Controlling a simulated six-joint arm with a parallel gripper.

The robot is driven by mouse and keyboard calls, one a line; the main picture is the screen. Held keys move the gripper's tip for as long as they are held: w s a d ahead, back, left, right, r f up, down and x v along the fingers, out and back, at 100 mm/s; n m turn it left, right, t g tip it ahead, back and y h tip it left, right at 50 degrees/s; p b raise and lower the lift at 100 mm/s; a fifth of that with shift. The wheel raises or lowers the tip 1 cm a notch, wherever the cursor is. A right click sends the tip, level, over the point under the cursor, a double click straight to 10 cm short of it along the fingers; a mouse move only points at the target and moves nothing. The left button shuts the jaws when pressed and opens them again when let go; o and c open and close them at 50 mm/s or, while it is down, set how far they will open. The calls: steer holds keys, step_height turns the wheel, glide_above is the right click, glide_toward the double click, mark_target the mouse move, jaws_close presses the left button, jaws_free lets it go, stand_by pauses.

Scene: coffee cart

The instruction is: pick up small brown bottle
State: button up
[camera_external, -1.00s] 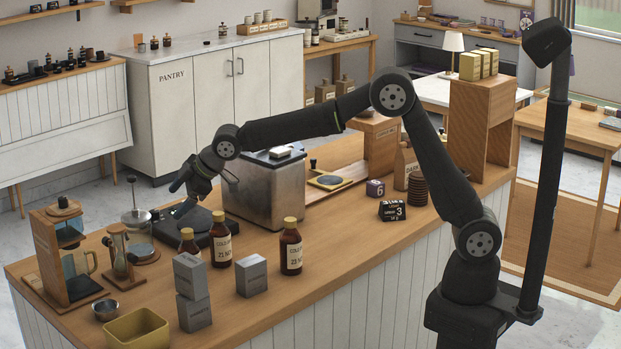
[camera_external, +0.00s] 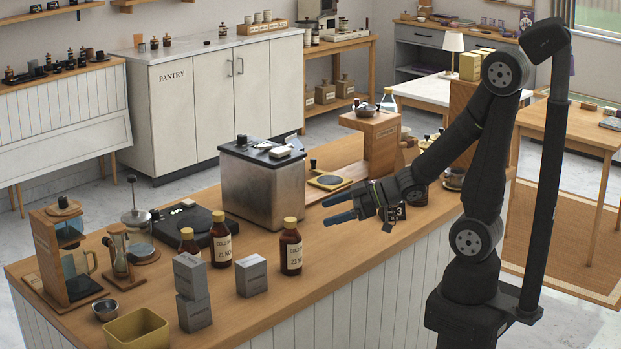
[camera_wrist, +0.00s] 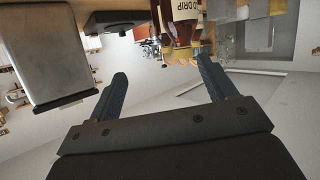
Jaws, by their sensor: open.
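Three brown bottles with yellow caps and pale labels stand on the wooden counter. One stands alone at the right (camera_external: 291,249), one is in the middle (camera_external: 221,243), and one is partly hidden behind grey boxes (camera_external: 188,240). In the wrist view, a brown bottle (camera_wrist: 184,32) appears upside down beyond the right finger. A gap to the fingers cannot be judged there.
A steel box (camera_external: 263,187) stands behind the bottles; it also shows in the wrist view (camera_wrist: 40,50). A black scale (camera_external: 183,221) is at left. Grey boxes (camera_external: 252,277) stand beside the bottles. Bare counter (camera_external: 335,252) lies right of the right-hand bottle.

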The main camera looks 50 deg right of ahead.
mark_target(284, 242)
steer(key=s+f, duration=0.2)
steer(key=s, duration=0.3)
steer(key=shift+y, duration=0.3)
steer(key=shift+x, duration=8.6)
steer(key=shift+w+r, duration=0.1)
steer(key=shift+r, duration=0.05)
steer(key=c, duration=1.2)
steer(key=shift+c, duration=0.9)
steer(key=shift+r, duration=0.15)
